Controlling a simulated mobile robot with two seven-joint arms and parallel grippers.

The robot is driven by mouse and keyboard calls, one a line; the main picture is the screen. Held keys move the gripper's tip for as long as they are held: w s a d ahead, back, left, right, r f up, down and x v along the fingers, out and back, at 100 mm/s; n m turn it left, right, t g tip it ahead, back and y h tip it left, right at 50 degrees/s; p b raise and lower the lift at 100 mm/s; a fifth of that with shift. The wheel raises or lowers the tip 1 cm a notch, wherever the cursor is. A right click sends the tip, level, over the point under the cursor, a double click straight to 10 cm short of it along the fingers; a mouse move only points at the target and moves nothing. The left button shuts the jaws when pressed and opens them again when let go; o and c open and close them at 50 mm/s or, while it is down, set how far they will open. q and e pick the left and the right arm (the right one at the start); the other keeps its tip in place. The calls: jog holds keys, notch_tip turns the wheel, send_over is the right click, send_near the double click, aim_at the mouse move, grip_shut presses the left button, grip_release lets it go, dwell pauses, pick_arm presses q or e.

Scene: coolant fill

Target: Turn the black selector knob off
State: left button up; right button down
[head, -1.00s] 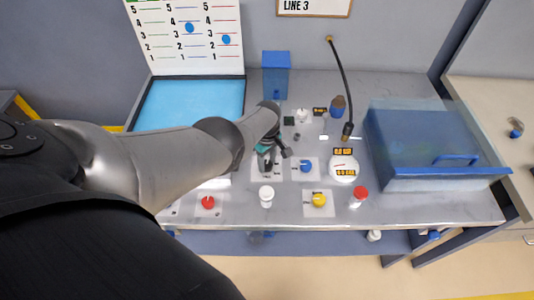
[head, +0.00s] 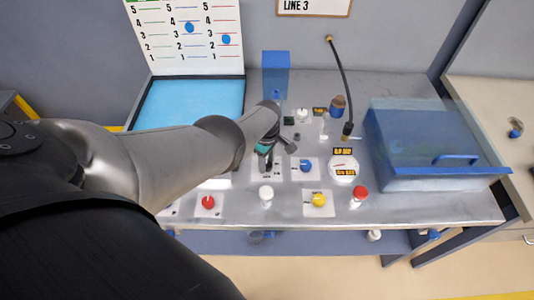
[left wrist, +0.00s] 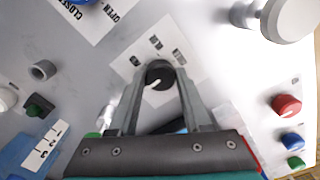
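The black selector knob (left wrist: 160,75) sits on a white label plate with three printed positions, blurred to read. Its white pointer line slants to the lower left in the left wrist view. In the head view the knob (head: 268,166) shows just below my left gripper (head: 274,150). My left gripper (left wrist: 161,82) is open, with one finger to each side of the knob in the left wrist view. It appears to hover above the knob, not clamped on it. My right gripper is not in view.
Close around stand a blue knob (head: 306,166), a white knob (head: 266,193), a red knob (head: 208,202), a yellow knob (head: 319,200) and a round gauge (head: 344,168). A blue lidded box (head: 430,150) fills the right side. A blue tray (head: 190,102) lies back left.

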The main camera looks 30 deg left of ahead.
aim_at(267, 164)
pick_arm(q)
jog(key=o, duration=0.4)
notch_tip(267, 164, up, 3)
jog(key=p, duration=0.3)
jog(key=shift+r, duration=6.15)
